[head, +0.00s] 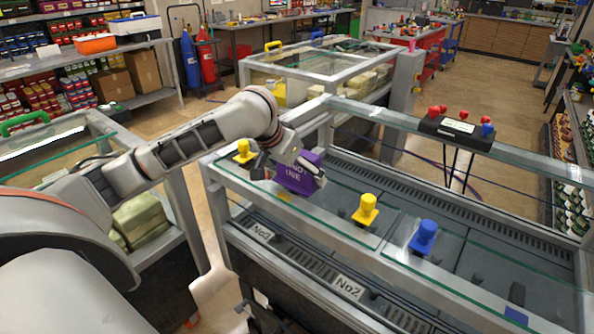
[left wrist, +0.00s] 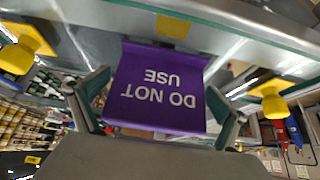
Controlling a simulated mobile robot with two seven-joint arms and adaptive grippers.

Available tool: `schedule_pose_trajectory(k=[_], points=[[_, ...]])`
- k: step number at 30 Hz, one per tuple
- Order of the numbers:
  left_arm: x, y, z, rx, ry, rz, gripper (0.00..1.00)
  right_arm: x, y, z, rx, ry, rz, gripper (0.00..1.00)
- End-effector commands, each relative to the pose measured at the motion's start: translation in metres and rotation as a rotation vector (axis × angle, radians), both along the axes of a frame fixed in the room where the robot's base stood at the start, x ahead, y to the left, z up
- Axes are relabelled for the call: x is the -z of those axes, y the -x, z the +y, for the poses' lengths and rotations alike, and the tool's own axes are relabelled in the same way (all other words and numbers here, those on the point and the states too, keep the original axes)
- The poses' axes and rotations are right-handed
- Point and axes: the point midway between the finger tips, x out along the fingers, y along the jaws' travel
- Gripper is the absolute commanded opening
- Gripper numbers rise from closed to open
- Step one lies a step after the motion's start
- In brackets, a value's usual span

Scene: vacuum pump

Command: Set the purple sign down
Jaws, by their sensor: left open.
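The purple sign (head: 298,178), with white "DO NOT USE" lettering, is at the front top rail of the near glass-topped cabinet (head: 330,222), between two yellow knobs. My left gripper (head: 288,168) is at the sign, with its fingers on either side of it. In the left wrist view the sign (left wrist: 157,88) appears upside down between the two spread fingers of my left gripper (left wrist: 160,112). The gripper is open. I cannot tell whether a finger still touches the sign, or how its underside rests. My right gripper is not in view.
Yellow knobs (head: 243,151) (head: 366,209) and a blue knob (head: 424,237) stand along the same cabinet. A black control box (head: 457,130) with red and blue buttons is on the far rail. Another glass-topped cabinet (head: 330,62) stands behind. Open floor lies to the left.

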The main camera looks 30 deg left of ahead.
Motion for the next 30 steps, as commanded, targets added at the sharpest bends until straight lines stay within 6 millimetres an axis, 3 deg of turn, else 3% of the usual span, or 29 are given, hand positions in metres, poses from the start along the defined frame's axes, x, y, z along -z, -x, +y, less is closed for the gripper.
schedule_pose_trajectory(k=[8,21,30], points=[[-0.02,0.01,0.002,0.001,-0.002,-0.004,1.0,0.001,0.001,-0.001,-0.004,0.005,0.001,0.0],[-0.09,0.055,0.005,0.001,-0.002,-0.004,1.0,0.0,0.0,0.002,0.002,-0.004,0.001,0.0],[-0.103,0.065,0.005,0.0,0.0,-0.001,1.0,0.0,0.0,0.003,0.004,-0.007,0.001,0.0]])
